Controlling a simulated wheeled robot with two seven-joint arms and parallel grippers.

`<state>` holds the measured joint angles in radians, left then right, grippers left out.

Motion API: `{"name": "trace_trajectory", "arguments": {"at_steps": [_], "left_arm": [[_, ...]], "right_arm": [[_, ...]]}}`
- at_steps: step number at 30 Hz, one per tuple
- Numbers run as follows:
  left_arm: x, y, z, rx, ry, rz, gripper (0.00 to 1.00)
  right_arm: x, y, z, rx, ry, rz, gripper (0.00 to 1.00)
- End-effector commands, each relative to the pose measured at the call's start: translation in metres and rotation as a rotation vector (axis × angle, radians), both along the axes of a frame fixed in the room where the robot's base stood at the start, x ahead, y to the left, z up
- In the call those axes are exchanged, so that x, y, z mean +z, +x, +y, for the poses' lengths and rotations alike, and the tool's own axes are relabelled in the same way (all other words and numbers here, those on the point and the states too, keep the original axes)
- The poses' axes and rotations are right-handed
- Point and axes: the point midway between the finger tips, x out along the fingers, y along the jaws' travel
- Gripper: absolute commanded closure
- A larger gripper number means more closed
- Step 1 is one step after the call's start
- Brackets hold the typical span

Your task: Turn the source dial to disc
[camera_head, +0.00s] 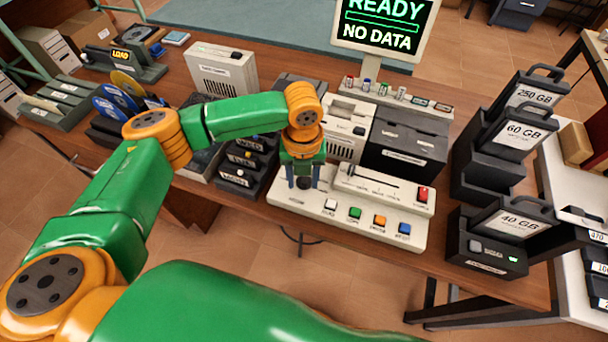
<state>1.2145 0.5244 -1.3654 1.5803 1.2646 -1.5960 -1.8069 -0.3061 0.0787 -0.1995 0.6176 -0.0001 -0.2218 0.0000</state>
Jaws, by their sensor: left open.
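The source dial (304,183) is a dark round knob at the left end of a cream control panel (425,237) at the table's front edge. My left gripper (303,184) points down right over the dial, with its fingers on either side of it. It is open; whether the fingers touch the knob I cannot tell. The gripper and wrist hide part of the dial and its labels, so its setting cannot be read. My right gripper is not in view.
The panel also has white, green, orange and blue buttons, a slider (373,182) and a red switch (423,194). A monitor (385,25) reads "READY NO DATA". Black drive units (500,135) stand at right, a dark labelled rack (245,165) close at left.

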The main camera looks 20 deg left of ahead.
Motion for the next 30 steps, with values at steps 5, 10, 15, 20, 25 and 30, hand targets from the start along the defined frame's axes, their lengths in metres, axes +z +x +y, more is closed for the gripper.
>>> {"name": "trace_trajectory", "arguments": {"at_steps": [5,10,15,20,25,30], "left_arm": [[-0.007,0.000,0.000,-0.001,-0.001,-0.001,0.51],[-0.006,0.000,0.000,-0.001,0.000,-0.002,0.65],[-0.006,0.000,0.000,0.000,-0.001,-0.001,1.00],[-0.006,0.000,0.000,0.001,0.000,-0.002,1.00],[-0.005,0.000,-0.001,0.022,-0.001,0.000,1.00],[-0.002,0.000,-0.001,0.099,-0.002,0.000,1.00]], "right_arm": [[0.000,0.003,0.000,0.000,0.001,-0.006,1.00],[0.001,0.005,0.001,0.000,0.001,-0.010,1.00],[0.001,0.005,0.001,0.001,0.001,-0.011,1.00],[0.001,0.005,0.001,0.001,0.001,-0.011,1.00],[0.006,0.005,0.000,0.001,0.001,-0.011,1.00],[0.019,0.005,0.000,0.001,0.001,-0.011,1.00]]}}
